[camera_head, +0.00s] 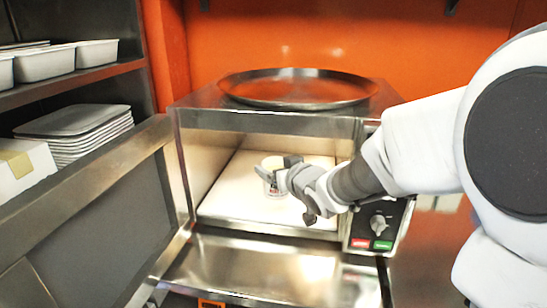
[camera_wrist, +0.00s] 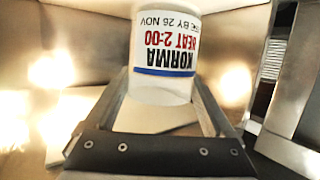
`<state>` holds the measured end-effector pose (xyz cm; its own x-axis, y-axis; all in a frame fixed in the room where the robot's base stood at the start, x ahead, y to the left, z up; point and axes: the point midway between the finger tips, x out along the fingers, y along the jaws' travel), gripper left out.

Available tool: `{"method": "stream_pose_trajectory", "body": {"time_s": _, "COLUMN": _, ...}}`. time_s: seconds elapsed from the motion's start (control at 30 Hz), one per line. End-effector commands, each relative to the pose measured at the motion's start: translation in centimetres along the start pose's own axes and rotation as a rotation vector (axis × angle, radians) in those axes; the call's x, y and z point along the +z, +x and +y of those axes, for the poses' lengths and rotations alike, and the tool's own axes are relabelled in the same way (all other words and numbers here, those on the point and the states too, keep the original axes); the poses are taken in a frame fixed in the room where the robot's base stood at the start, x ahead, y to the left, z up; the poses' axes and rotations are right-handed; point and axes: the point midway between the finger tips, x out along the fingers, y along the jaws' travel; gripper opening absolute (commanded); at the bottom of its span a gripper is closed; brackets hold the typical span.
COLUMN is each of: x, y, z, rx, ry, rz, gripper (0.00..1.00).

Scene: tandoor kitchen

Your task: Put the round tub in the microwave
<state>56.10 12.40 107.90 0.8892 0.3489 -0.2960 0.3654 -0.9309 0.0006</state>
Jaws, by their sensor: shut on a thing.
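The round tub (camera_wrist: 165,55) is white with a blue band and a printed label reading "KORMA" and "HEAT 2:00". It is between the fingers of my gripper (camera_wrist: 163,92) in the wrist view, and the gripper is shut on it. In the head view my gripper (camera_head: 281,175) reaches into the open microwave (camera_head: 265,122), with the tub (camera_head: 271,187) at its fingertips inside the cavity. The gripper partly covers the tub there. I cannot tell whether the tub touches the pale cavity floor (camera_head: 235,200). The microwave door (camera_head: 85,215) stands open on the left.
A large round metal tray (camera_head: 295,92) lies on top of the microwave. Dial and buttons (camera_head: 378,225) are on its right front. Shelves at the left hold white containers (camera_head: 45,63) and stacked trays (camera_head: 75,120). A bare steel counter (camera_head: 270,270) lies in front.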

Motion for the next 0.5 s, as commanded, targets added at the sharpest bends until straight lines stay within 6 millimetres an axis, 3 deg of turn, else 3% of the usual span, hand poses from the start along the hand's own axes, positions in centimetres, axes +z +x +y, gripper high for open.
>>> {"method": "stream_pose_trajectory", "body": {"time_s": 0.2, "x": -1.2, "y": 3.8, "z": 2.5, "rx": 0.001, "ry": 0.000, "rz": 0.001, "gripper": 0.12}}
{"method": "stream_pose_trajectory", "body": {"time_s": 0.3, "x": 0.5, "y": 4.1, "z": 2.3, "rx": -0.002, "ry": 0.000, "rz": 0.000, "gripper": 0.12}}
{"method": "stream_pose_trajectory", "body": {"time_s": 0.5, "x": 1.6, "y": 4.4, "z": 2.4, "rx": -0.001, "ry": -0.001, "rz": 0.001, "gripper": 0.12}}
